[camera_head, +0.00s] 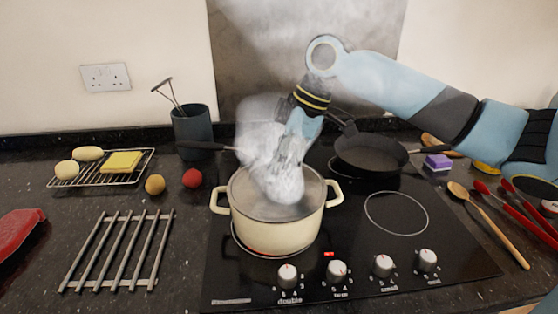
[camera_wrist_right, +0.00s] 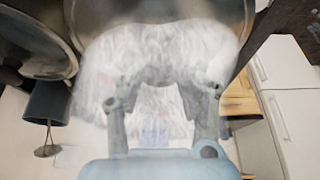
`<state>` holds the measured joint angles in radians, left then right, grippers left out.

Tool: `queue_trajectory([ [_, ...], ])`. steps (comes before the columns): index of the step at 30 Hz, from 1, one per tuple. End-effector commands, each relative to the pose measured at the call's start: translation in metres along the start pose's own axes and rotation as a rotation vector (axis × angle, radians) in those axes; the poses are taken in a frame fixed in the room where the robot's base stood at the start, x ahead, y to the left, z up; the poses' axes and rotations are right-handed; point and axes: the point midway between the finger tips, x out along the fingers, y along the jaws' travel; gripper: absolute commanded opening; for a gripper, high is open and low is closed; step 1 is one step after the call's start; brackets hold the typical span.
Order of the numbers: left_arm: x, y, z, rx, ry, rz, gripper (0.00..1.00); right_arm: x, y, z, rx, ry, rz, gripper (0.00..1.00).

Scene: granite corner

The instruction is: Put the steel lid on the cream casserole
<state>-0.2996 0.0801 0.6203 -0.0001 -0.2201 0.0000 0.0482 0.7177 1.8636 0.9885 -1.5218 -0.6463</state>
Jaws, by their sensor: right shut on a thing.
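The cream casserole (camera_head: 275,232) stands upright on the front left ring of the black hob, its two handles out to the sides. My right gripper (camera_head: 285,172) is directly above it, blurred by thick white steam, and also shows in the right wrist view (camera_wrist_right: 162,82). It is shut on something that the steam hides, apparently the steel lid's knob. A grey round surface (camera_head: 245,203) shows within the casserole's rim and looks like the steel lid. I cannot tell whether it rests on the rim. My left gripper is out of view.
A dark frying pan (camera_head: 368,155) stands behind right, another pan's handle (camera_head: 207,145) behind left. A steel trivet (camera_head: 118,252) lies left of the hob, a rack (camera_head: 103,168) with food behind it. Wooden spoons and red-handled tools lie right. The front right ring (camera_head: 397,213) is clear.

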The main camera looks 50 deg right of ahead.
Motion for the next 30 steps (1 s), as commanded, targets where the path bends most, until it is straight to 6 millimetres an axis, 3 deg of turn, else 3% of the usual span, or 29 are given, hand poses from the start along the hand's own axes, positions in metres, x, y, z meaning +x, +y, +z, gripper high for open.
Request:
queue_trajectory([
  [27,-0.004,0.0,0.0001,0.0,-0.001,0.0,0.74,0.0033,0.0003,0.001,-0.001,0.001,0.001,0.0],
  [28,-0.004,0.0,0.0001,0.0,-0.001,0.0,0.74,0.0033,0.0003,0.001,-0.001,0.001,0.001,0.38],
  [30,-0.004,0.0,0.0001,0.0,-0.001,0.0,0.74,0.0032,0.0003,0.001,-0.001,0.001,0.001,0.47],
])
